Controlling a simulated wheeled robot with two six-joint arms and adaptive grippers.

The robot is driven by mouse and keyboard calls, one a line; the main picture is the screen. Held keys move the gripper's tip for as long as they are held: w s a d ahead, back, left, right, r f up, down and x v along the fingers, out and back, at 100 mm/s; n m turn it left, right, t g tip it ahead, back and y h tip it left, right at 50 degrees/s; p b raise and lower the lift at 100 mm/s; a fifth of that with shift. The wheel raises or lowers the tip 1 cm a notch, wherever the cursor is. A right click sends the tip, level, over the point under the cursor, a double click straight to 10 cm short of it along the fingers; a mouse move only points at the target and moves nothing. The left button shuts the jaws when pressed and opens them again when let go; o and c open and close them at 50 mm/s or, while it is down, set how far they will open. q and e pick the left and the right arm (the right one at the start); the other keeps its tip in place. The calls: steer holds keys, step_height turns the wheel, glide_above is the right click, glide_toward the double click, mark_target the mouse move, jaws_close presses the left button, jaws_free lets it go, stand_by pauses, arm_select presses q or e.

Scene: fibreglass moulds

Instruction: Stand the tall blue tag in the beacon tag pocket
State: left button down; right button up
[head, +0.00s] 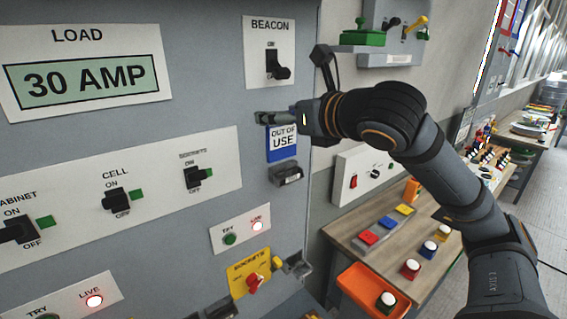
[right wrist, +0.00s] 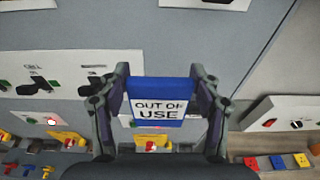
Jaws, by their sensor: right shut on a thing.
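The tall blue tag (head: 282,143) carries a white "OUT OF USE" label and hangs upright in front of the grey panel. My right gripper (head: 272,117) is shut on its upper part. In the right wrist view the tag (right wrist: 160,110) sits between the two fingers of the gripper (right wrist: 160,80). The beacon tag pocket (head: 287,176) is a small dark holder on the panel just below the tag. The tag's lower edge appears slightly above the pocket, though I cannot tell its depth from the panel. The pocket is hidden in the right wrist view. My left gripper is not in view.
The BEACON switch (head: 277,68) is above the tag, its black handle low. A TRY/LIVE plate (head: 240,230) and a yellow SOCKETS plate (head: 249,272) lie below left. A workbench (head: 345,226) with an orange tray (head: 366,291) stands right of the panel edge.

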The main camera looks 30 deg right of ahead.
steer(key=shift+s, duration=0.15)
steer(key=shift+d+f+b, duration=0.15)
steer(key=shift+f+b, duration=0.05)
steer(key=shift+b, duration=0.1)
steer(key=shift+w+d+f+b, duration=0.75)
steer(key=shift+w+d+f, duration=0.7)
steer(key=shift+w+f, duration=0.55)
steer(key=shift+w+d+f+b, duration=0.8)
steer(key=shift+w+d+f, duration=0.75)
steer(key=shift+f, duration=0.7)
steer(key=shift+w+d+f+b, duration=0.75)
steer(key=shift+w+d+f, duration=0.6)
steer(key=shift+w+f, duration=0.65)
steer(key=shift+s, duration=0.2)
steer(key=shift+a+f, duration=0.1)
steer(key=shift+f, duration=0.1)
steer(key=o, duration=1)
